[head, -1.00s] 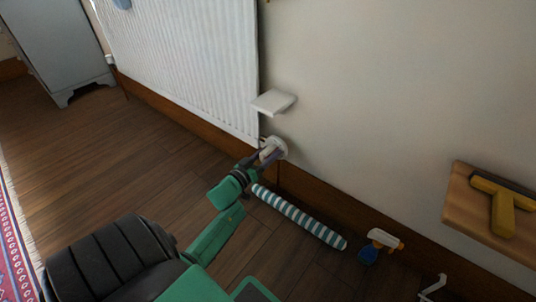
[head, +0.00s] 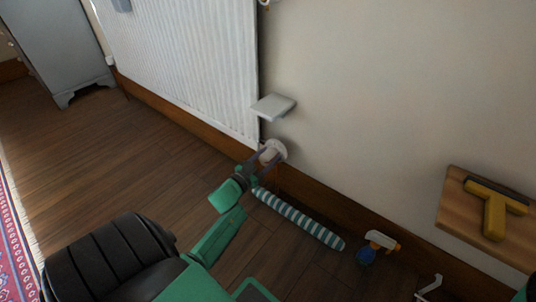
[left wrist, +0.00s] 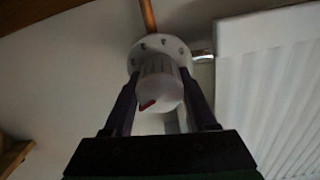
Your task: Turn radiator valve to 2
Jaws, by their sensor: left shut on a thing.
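The white radiator valve (head: 272,152) sits low at the right end of the white radiator (head: 190,62). In the left wrist view the valve knob (left wrist: 160,88) is ribbed, with a red mark on its lower left and a pale dial ring (left wrist: 165,48) with dark dots behind it. The numbers cannot be read. My left gripper (head: 260,160) has its fingers on both sides of the knob and is shut on it; it also shows in the left wrist view (left wrist: 162,100). My right gripper is not in view.
A small white shelf (head: 273,106) juts out above the valve. A striped roll (head: 298,218) lies on the floor by the wall. A spray bottle (head: 376,246) and a wooden shelf (head: 455,215) with a yellow tool (head: 495,212) are at the right. A copper pipe (left wrist: 148,18) meets the valve.

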